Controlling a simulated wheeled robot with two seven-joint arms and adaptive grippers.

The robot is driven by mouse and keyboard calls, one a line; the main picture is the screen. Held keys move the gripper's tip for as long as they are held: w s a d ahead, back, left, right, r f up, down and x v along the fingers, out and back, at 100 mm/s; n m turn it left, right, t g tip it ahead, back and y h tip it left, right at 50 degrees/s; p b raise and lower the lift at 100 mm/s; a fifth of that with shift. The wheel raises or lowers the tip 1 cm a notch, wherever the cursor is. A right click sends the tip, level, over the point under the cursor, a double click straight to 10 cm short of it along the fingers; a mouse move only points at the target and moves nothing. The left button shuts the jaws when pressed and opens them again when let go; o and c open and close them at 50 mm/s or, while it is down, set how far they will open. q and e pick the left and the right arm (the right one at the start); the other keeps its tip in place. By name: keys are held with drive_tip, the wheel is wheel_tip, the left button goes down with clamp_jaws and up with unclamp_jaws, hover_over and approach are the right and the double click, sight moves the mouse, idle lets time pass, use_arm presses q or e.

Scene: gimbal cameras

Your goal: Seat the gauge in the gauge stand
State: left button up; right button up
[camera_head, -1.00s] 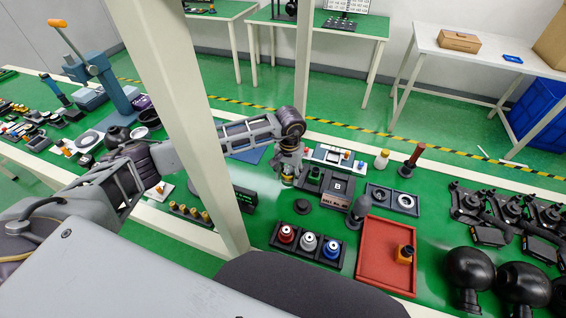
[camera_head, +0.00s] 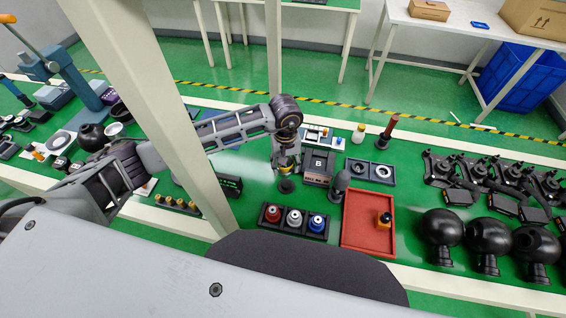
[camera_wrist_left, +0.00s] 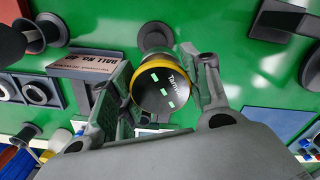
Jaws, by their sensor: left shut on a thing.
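The gauge (camera_wrist_left: 160,88) is a round black-faced piece with a yellow rim and green marks on its face. My left gripper (camera_head: 287,166) is shut on it, with one finger on each side in the left wrist view (camera_wrist_left: 160,92). In the head view the gauge (camera_head: 286,170) is a small yellowish spot at the fingertips, mostly hidden. A black round-based piece, which looks like the gauge stand (camera_head: 287,186), is on the green table just in front of the gripper. My right gripper is out of view.
A dark block marked B (camera_head: 318,163) stands close right of the gripper. A rack of red, white and blue-topped pieces (camera_head: 293,220) is nearer. A red tray (camera_head: 368,235) and a dark knobbed post (camera_head: 340,182) are to the right. A pale post (camera_head: 150,110) crosses the head view.

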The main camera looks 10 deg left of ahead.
use_arm(q)
drive_tip(key=n, duration=0.3)
drive_tip(key=shift+s+d+r, duration=0.15)
drive_tip(key=shift+d+r, duration=0.15)
drive_tip(key=n, duration=0.3)
drive_tip(key=shift+s+d+r, duration=0.1)
drive_tip(key=shift+d+r, duration=0.1)
drive_tip(key=shift+r, duration=0.05)
drive_tip(key=shift+s+r+n, duration=0.1)
drive_tip(key=shift+r+n, duration=0.05)
drive_tip(key=shift+n, duration=1.05)
drive_tip(key=n, duration=0.5)
drive_tip(key=shift+s+d+r+n, duration=0.15)
drive_tip(key=shift+r+n, duration=0.1)
drive_tip(key=shift+n, duration=0.05)
drive_tip(key=n, duration=0.3)
drive_tip(key=shift+r, duration=0.1)
drive_tip(key=n, duration=0.3)
drive_tip(key=shift+s+r, duration=0.1)
drive_tip(key=n, duration=1)
drive_tip(key=shift+a+r+n, duration=0.1)
drive_tip(key=shift+a+n, duration=0.1)
drive_tip(key=shift+n, duration=0.1)
drive_tip(key=n, duration=1)
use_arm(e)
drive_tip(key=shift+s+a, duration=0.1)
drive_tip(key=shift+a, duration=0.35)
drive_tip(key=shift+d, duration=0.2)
